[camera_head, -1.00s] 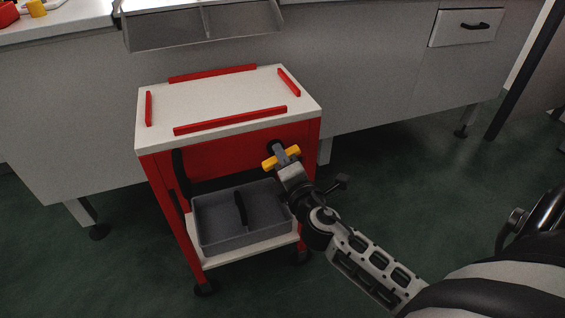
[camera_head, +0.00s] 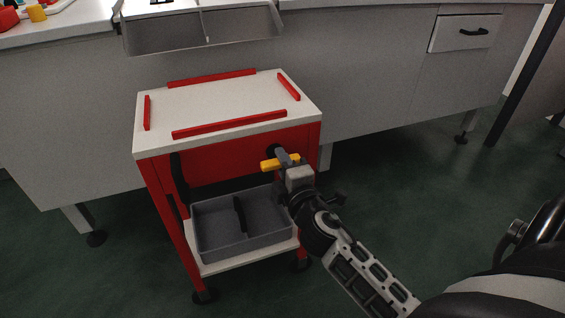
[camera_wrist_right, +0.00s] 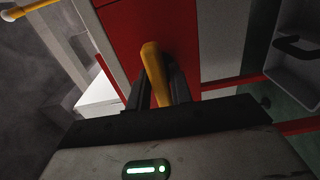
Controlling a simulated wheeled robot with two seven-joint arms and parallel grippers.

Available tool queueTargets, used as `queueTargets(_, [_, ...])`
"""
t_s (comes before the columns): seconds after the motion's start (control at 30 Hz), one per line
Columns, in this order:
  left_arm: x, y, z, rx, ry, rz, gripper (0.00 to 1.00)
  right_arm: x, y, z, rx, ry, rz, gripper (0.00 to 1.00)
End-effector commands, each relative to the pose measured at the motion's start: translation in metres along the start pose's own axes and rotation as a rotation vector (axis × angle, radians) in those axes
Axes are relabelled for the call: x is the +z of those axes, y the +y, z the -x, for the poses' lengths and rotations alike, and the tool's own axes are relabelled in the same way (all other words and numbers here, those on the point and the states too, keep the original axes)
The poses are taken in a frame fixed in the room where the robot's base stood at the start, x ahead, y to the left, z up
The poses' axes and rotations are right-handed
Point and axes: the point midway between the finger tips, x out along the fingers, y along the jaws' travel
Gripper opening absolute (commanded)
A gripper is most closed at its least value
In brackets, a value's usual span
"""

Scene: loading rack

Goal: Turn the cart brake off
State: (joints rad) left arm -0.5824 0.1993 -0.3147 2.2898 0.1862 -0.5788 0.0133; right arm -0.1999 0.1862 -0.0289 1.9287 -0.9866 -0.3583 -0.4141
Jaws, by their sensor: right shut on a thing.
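The red cart (camera_head: 230,153) with a white top stands before the bench. A yellow brake handle (camera_head: 270,165) sits on the right part of its front panel, lying nearly level with its left end slightly lower. My right gripper (camera_head: 285,159) reaches it from the lower right and is shut on the handle, covering its middle. In the right wrist view the yellow handle (camera_wrist_right: 152,65) runs between the two dark fingers (camera_wrist_right: 160,92), with the red panel behind. My left gripper is not in view.
A grey divided bin (camera_head: 222,243) sits on the cart's lower shelf. A black handle (camera_head: 179,177) is at the cart's left front. The long grey bench (camera_head: 370,85) is behind, with a grey tray (camera_head: 165,36) at its edge. Green floor is open right of the cart.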

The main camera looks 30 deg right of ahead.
Motion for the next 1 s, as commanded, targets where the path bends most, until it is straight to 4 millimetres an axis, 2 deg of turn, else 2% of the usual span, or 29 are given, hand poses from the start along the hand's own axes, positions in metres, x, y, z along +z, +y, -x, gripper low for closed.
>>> queueTargets(0.13, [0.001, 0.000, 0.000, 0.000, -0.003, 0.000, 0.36, 0.001, -0.001, 0.000, -0.002, -0.003, 0.000, 0.00])
queueTargets(0.17, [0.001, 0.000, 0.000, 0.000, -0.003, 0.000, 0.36, 0.001, -0.001, 0.000, -0.002, -0.003, 0.000, 0.24])
queueTargets(0.2, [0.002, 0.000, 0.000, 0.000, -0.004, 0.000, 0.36, 0.001, -0.001, 0.000, -0.002, -0.003, 0.000, 0.35])
queueTargets(0.23, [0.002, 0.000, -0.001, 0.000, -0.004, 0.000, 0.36, 0.001, -0.001, 0.000, -0.002, -0.002, 0.000, 0.38])
queueTargets(0.5, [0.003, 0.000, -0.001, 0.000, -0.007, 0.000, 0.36, 0.000, -0.001, 0.001, -0.001, -0.001, 0.001, 0.38])
queueTargets(0.63, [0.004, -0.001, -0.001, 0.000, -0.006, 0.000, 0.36, 0.000, -0.002, 0.010, -0.003, -0.001, 0.000, 0.38])
queueTargets(0.77, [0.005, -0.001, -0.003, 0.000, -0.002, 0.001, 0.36, 0.000, -0.003, 0.033, -0.005, -0.002, 0.000, 0.38])
queueTargets(1.0, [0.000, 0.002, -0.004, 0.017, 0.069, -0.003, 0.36, 0.001, -0.006, 0.092, -0.006, -0.004, -0.002, 0.38])
